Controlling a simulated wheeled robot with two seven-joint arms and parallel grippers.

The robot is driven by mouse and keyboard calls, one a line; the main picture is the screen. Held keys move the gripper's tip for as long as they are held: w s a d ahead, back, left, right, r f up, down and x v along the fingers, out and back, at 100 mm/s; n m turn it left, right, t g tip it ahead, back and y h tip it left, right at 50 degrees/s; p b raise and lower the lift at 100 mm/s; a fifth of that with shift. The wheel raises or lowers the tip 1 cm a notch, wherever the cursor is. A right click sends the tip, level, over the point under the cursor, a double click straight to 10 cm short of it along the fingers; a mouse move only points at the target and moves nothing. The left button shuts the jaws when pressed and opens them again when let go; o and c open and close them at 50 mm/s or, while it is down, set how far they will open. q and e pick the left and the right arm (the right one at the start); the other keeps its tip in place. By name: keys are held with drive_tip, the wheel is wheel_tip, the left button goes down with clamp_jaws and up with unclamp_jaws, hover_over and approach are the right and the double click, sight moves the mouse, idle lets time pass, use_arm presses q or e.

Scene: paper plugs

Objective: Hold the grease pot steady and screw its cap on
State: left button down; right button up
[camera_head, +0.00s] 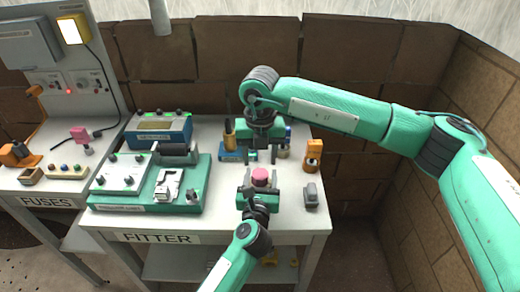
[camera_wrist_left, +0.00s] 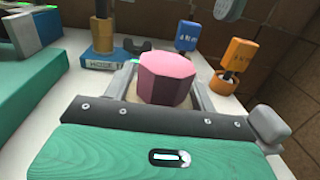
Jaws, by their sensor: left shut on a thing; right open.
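The grease pot (camera_wrist_left: 133,91) is a pale beige body, mostly hidden between the fingers of my left gripper (camera_head: 260,187). The left gripper is shut on it at the front of the FITTER bench. A pink faceted cap (camera_head: 260,174) sits on top of the pot and looks roughly level; it fills the middle of the left wrist view (camera_wrist_left: 167,78). I cannot tell how tightly it is screwed. My right gripper (camera_head: 262,157) points down, open and empty, just behind and above the cap, apart from it.
A grey block (camera_head: 311,196) is at the right. A green fixture (camera_head: 147,207) fills the bench's left. Bare white bench lies around the pot.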

drive_tip(key=n, duration=0.6)
drive_tip(key=shift+r+n, duration=0.15)
drive_tip(key=shift+n, duration=0.15)
drive_tip(key=n, duration=0.6)
drive_tip(key=shift+r, duration=0.15)
drive_tip(key=n, duration=0.6)
drive_tip(key=shift+r+n, duration=0.15)
drive_tip(key=shift+n, duration=0.25)
drive_tip(key=n, duration=0.4)
drive_tip(key=shift+n, duration=0.4)
drive_tip(key=n, duration=0.3)
drive_tip(key=shift+r, duration=0.15)
drive_tip(key=n, duration=0.4)
drive_tip(key=shift+r+n, duration=0.1)
drive_tip(key=shift+n, duration=0.3)
drive_tip(key=n, duration=0.7)
drive_tip(key=shift+r+n, duration=0.15)
drive_tip(key=shift+n, duration=0.25)
drive_tip(key=n, duration=0.4)
drive_tip(key=shift+r+n, duration=0.1)
drive_tip(key=shift+n, duration=0.2)
